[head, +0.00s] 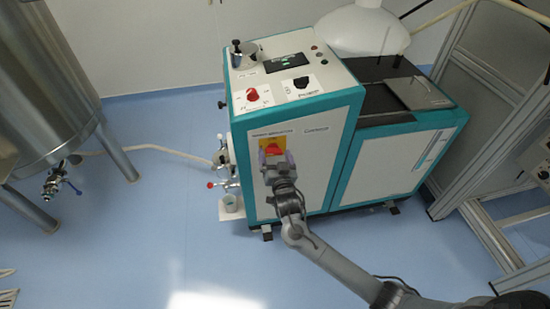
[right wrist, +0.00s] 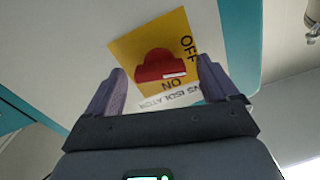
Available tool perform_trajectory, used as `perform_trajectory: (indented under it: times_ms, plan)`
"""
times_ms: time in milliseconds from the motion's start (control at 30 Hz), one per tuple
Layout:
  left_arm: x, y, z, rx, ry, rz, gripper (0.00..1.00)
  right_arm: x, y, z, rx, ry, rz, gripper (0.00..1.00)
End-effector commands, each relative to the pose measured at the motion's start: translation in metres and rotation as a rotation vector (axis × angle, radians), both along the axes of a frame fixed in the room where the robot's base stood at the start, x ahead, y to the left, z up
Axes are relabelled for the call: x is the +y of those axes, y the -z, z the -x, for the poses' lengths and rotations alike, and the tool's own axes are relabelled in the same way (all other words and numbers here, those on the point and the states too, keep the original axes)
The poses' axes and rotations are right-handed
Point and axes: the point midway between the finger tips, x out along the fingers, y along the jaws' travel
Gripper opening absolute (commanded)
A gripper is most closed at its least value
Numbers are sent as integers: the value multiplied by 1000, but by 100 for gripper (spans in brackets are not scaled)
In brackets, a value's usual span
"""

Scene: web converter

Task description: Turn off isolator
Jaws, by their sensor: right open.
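The isolator is a red rotary knob (right wrist: 160,66) on a yellow plate (right wrist: 127,48) on the white side panel of a teal-edged machine (head: 300,128). In the right wrist view, OFF is printed at the plate's upper right and ON below the knob. The knob's wide bar lies roughly across the picture; I cannot tell which label it points to. My right gripper (right wrist: 162,63) is open, one finger on each side of the knob, with visible gaps. In the head view my right gripper (head: 277,160) is in front of the knob and partly hides it. My left gripper is not in view.
The machine's top carries a red button (head: 252,94) and a black switch (head: 301,83). Valves (head: 222,170) and a small cup (head: 230,203) are at its left side. A steel tank (head: 45,80) stands left, a metal frame (head: 480,110) right.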

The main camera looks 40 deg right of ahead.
Motion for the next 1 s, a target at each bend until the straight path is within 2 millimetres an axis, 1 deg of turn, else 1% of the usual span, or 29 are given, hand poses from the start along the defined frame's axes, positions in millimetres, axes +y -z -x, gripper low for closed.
perform_trajectory:
  times_ms: [333, 367, 700, 733, 867, 1000]
  plan:
    - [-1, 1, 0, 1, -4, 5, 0, -2, 0, -3, 1, 0, 0, 87]
    - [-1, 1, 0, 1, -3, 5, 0, -2, 0, -3, 1, 0, 0, 86]
    - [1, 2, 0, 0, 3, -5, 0, -2, 0, -3, 1, 0, 0, 34]
    - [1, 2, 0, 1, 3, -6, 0, -2, 0, -3, 1, 0, 0, 31]
    - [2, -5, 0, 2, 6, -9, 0, -2, -3, -3, 13, 0, 19, 31]
    - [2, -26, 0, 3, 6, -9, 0, -2, -7, -3, 59, 0, 101, 31]
